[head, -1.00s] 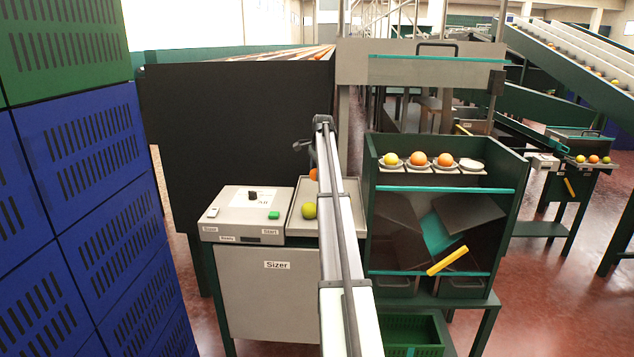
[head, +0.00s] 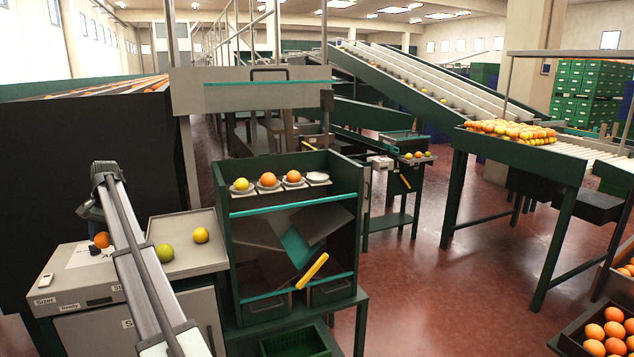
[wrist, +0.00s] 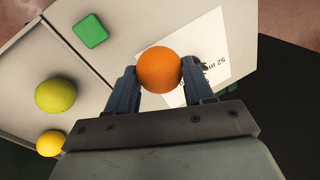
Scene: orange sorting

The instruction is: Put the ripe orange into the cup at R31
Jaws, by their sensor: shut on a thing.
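My gripper (wrist: 159,80) is shut on a ripe orange (wrist: 158,66), which sits between both fingers in the wrist view. In the head view the held orange (head: 102,240) shows beside my arm, over the sizer box; the fingers are mostly hidden there. A row of small white cups stands on the shelf top of the green cabinet. Three cups hold a yellow fruit (head: 241,184) and two orange fruits (head: 268,179) (head: 293,176). The rightmost cup (head: 317,177) looks empty. I cannot read any R31 label.
A grey tray (head: 185,266) holds a yellow-green fruit (head: 164,252) and a yellow fruit (head: 200,235). The sizer box (head: 70,285) has a paper sheet (wrist: 200,60) and a green button (wrist: 90,30). The green cabinet (head: 346,200) stands right of the tray.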

